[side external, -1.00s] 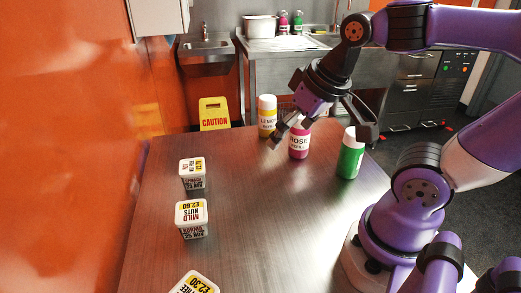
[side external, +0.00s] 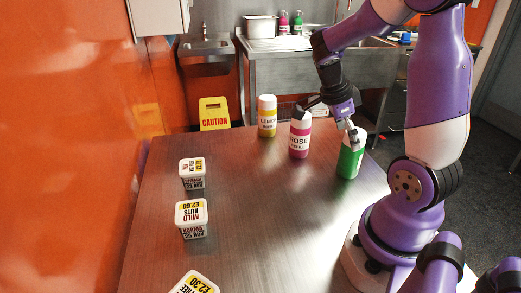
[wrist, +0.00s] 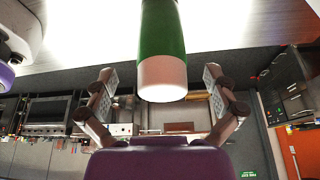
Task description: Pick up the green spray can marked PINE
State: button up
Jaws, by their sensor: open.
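The green spray can (side external: 350,163) with a white cap stands upright near the right edge of the table. Its label lettering is not readable in either view. My gripper (side external: 328,122) is open just above it, with one finger in front of the can's cap and the other near the pink ROSE can. In the wrist view the green can (wrist: 162,30) appears upside down, with its white cap between and beyond the two spread fingers of my gripper (wrist: 160,95). The fingers hold nothing.
The pink ROSE can (side external: 299,140) stands just left of the green can, close to one finger. A yellow LEMON can (side external: 267,117) stands farther back. Labelled tubs (side external: 192,219) line the table's left side. The table's middle (side external: 250,215) is clear.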

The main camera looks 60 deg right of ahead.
jog(key=x, duration=0.5)
jog(key=shift+d, duration=0.1)
jog(key=c, duration=1.5)
jog(key=shift+o, duration=0.2)
jog(key=shift+r, duration=0.15)
